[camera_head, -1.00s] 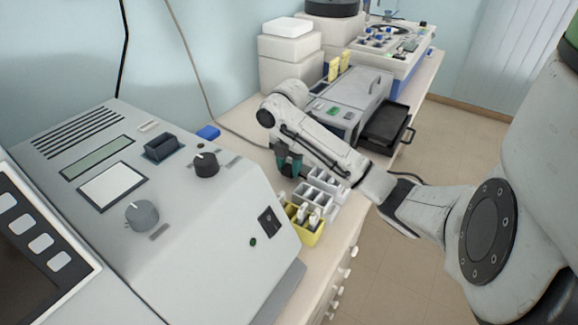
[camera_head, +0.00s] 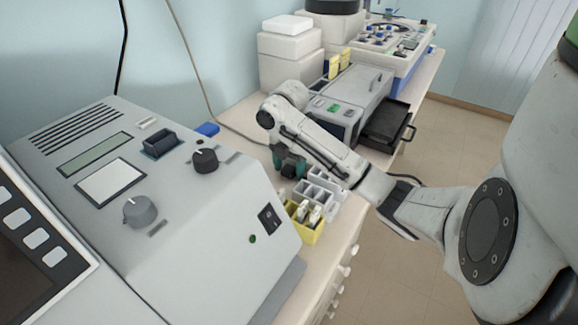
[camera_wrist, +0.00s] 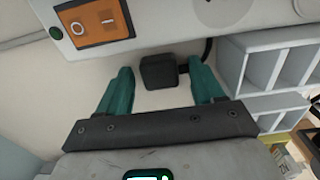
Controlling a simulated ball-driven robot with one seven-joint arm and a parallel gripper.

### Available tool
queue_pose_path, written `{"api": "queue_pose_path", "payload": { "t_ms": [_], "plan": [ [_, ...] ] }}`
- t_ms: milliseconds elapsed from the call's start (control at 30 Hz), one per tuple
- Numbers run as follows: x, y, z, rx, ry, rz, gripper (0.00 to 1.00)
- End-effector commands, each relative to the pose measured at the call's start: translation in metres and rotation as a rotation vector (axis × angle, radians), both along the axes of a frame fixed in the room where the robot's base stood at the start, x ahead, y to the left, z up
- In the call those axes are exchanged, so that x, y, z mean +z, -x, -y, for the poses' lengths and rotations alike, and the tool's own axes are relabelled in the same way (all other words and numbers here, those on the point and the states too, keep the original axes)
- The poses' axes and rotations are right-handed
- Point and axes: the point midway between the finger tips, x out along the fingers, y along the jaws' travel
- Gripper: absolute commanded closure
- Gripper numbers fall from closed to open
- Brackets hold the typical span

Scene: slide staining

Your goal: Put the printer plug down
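The printer plug is a small black block (camera_wrist: 158,72) in the wrist view, on or just above the pale counter; I cannot tell which. A black cable shows just to its right. My gripper (camera_wrist: 160,84) has its teal fingers spread on both sides of the plug, with a visible gap on each side. In the head view my gripper (camera_head: 289,163) is low over the counter behind the grey machine, its fingers apart; the plug is hard to make out there between them.
A large grey machine (camera_head: 190,230) with knobs stands at the left. Grey compartment racks (camera_head: 318,190) and a yellow slide rack (camera_head: 305,230) are close to my gripper. A blue block (camera_head: 207,129) lies behind the machine. A device with a black tray (camera_head: 385,125) stands farther back.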

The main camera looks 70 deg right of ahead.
Motion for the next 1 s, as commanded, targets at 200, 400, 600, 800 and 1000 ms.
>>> {"api": "queue_pose_path", "payload": {
  "t_ms": [200,400,600,800,1000],
  "plan": [
    [0.002,0.0,0.0,0.0,0.001,0.0,0.33],
    [0.026,0.0,0.001,0.001,0.005,0.002,0.33],
    [0.071,0.001,0.002,0.0,0.007,-0.001,0.33],
    [0.107,0.0,0.001,0.001,0.005,0.001,0.33],
    [0.127,0.0,0.001,0.0,0.001,0.001,0.33]
  ]
}}
